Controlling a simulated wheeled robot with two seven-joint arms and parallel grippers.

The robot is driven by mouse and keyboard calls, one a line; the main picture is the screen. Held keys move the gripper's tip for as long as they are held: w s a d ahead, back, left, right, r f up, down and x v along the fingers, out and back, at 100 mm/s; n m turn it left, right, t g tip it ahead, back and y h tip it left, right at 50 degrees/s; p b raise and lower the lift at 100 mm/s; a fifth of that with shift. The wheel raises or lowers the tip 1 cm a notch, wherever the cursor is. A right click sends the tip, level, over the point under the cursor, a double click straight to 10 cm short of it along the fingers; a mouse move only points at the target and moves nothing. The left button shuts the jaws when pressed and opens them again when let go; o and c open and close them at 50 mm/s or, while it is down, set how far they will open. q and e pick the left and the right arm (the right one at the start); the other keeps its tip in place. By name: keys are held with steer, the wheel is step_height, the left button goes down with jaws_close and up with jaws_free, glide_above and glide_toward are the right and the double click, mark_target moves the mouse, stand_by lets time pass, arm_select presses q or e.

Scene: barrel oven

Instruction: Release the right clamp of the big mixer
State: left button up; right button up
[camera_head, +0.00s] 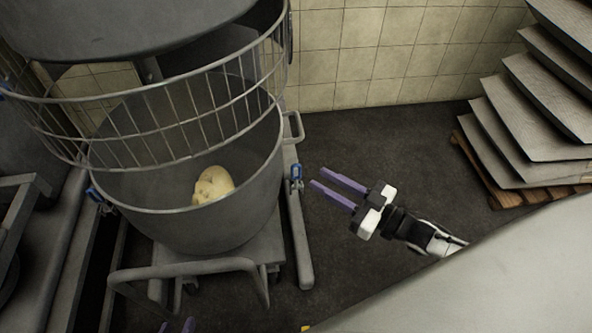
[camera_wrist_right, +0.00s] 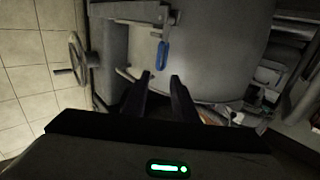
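The big mixer's grey bowl (camera_head: 240,215) stands at the left in the head view, with a lump of dough (camera_head: 212,186) inside. The right clamp (camera_head: 296,174) is a small blue-handled piece on the bowl's right side. It also shows in the right wrist view (camera_wrist_right: 163,55), hanging ahead of the fingers. My right gripper (camera_head: 318,177) is open and empty, with its purple fingers pointing at the clamp from the right, apart from it. Its dark fingers also show in the wrist view (camera_wrist_right: 161,82). My left gripper (camera_head: 178,325) shows only as two separated purple fingertips at the bottom edge.
A wire guard (camera_head: 180,118) rings the bowl's top below the mixer head (camera_head: 110,25). Another blue clamp (camera_head: 95,195) is on the bowl's left side. Stacked grey trays (camera_head: 520,125) stand on a wooden pallet (camera_head: 500,192) at the right. Dark floor (camera_head: 390,140) is clear between.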

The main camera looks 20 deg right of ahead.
mark_target(296, 164)
steer(key=b+x, duration=0.1)
steer(key=x, duration=0.8)
jaws_close()
